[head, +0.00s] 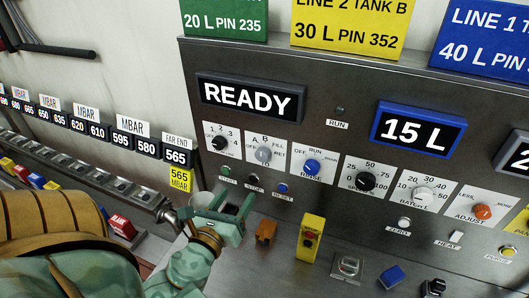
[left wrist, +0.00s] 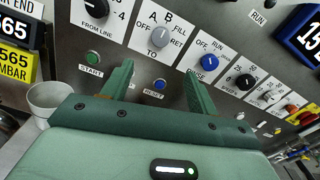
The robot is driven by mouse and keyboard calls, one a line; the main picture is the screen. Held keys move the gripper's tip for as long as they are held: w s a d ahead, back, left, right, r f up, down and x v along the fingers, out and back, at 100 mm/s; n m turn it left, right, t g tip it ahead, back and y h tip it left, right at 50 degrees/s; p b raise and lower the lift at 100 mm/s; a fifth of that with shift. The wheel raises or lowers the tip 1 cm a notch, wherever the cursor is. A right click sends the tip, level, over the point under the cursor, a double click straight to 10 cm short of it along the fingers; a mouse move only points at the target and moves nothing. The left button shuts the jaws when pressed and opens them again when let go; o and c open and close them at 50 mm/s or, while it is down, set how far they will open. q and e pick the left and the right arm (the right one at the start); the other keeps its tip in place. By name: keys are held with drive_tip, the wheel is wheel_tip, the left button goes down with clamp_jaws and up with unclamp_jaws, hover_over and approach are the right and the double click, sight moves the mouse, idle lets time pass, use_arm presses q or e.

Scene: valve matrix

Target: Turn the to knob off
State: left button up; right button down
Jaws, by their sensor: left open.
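The TO knob (head: 263,155) is a grey dial on a white plate of the steel panel, marked A, B, FILL, RET and OFF. It also shows in the left wrist view (left wrist: 160,38), where its pointer seems to face up, between A and B; the exact mark is hard to tell. My left gripper (head: 238,207) is green, open and empty, below the knob and apart from it. In the left wrist view its two fingers (left wrist: 158,84) stand either side of the RESET button, with the knob beyond and above the gap. My right gripper is not in view.
The black FROM LINE knob (head: 220,143) and blue RINSE knob (head: 312,167) flank the TO knob closely. START (head: 227,170), STOP (head: 254,178) and RESET (head: 281,188) buttons sit below. An orange block (head: 265,231) and yellow block (head: 311,237) stand on the ledge. A READY display (head: 248,96) is above.

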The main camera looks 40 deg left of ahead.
use_arm(q)
drive_tip(key=p, duration=0.2)
approach(261, 158)
drive_tip(key=p+x, duration=0.1)
drive_tip(key=x, duration=0.6)
drive_tip(key=shift+w+a+r, duration=0.1)
drive_tip(key=shift+w+r, duration=0.05)
drive_tip(key=shift+w, duration=0.25)
drive_tip(key=shift+w+a, duration=0.2)
drive_tip(key=shift+w, duration=0.45)
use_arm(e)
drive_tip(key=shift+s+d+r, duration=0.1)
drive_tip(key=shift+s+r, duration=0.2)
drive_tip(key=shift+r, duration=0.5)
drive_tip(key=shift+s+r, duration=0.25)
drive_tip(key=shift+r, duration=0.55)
use_arm(q)
drive_tip(key=c, duration=1)
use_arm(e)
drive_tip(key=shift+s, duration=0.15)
